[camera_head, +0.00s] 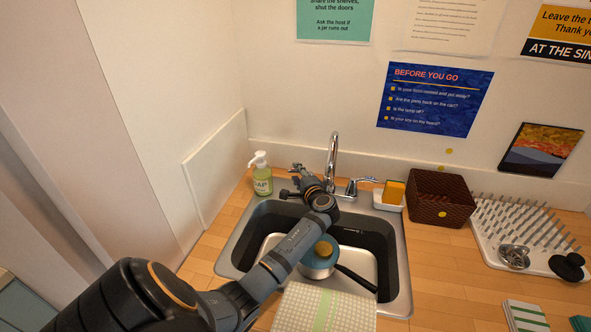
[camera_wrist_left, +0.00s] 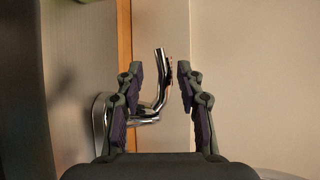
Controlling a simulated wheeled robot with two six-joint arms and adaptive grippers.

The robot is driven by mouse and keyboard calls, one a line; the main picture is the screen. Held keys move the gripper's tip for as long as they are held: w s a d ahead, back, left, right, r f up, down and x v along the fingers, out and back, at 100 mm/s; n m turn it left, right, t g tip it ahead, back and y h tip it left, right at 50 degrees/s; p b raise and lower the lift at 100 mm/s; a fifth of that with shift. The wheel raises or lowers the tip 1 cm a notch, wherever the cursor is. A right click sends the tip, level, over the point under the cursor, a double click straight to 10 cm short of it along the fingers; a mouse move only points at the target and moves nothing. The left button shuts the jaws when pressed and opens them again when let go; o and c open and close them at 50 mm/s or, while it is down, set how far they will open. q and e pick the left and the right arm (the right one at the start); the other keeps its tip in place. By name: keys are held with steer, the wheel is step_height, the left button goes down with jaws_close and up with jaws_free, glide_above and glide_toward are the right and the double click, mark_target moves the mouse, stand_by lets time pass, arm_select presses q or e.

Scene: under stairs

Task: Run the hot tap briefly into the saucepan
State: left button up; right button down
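The chrome tap (camera_head: 333,157) stands behind the sink (camera_head: 399,262), and its right lever (camera_head: 364,183) shows. My left gripper (camera_head: 297,184) is at the left side of the tap and hides that side. In the left wrist view my left gripper (camera_wrist_left: 162,75) is open, with a chrome lever (camera_wrist_left: 160,85) showing between its fingers; I cannot tell whether they touch. The saucepan (camera_head: 318,270) sits in the sink beneath my left arm, its dark handle (camera_head: 356,279) pointing lower right. A teal top with a yellowish round piece shows on it. My right gripper is out of view.
A soap bottle (camera_head: 261,174) stands left of the tap. A sponge (camera_head: 393,192) in a white dish and a brown woven basket (camera_head: 437,205) stand right. A checked cloth (camera_head: 318,307) hangs over the sink's front edge. A drying rack (camera_head: 522,232) lies further right.

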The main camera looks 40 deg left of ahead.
arm_select(q)
steer(key=shift+x, duration=1.1)
steer(key=shift+r, duration=0.1)
jaws_close()
